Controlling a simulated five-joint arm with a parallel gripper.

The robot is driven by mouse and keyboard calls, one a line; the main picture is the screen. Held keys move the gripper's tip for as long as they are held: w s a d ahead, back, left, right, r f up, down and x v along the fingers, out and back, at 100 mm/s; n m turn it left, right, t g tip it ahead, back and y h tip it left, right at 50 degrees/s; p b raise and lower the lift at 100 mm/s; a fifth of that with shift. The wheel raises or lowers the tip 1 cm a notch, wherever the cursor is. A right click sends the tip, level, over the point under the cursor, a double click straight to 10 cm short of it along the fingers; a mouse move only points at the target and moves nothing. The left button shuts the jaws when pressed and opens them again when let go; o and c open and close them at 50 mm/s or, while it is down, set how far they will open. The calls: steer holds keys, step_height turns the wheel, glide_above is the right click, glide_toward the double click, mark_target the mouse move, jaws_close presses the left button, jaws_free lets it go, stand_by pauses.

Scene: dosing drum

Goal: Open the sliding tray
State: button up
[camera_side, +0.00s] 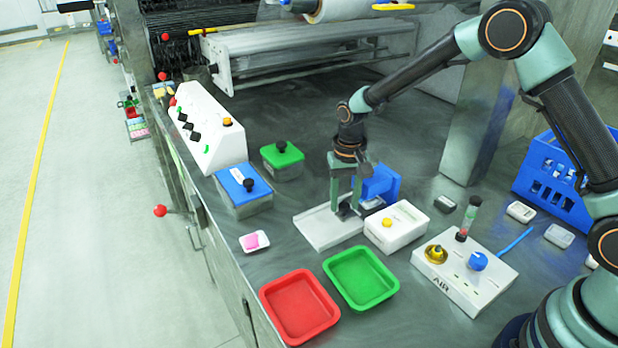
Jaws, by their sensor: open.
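A light grey flat metal tray or plate (322,232) with a low raised edge lies on the bench, left of a white box with a yellow button (398,226). My gripper (345,207) points straight down over the back right part of this plate. Its fingers are apart, with a small dark part low between them; I cannot tell whether they touch it. A blue box-shaped part (379,184) stands just behind and right of the gripper, partly hidden by it. How the plate joins the blue part is hidden.
A red bin (298,306) and a green bin (361,278) stand in front. An AIR panel (464,276) is at right. A blue crate (556,182) stands farther right.

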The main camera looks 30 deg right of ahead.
jaws_close()
stand_by(1.4)
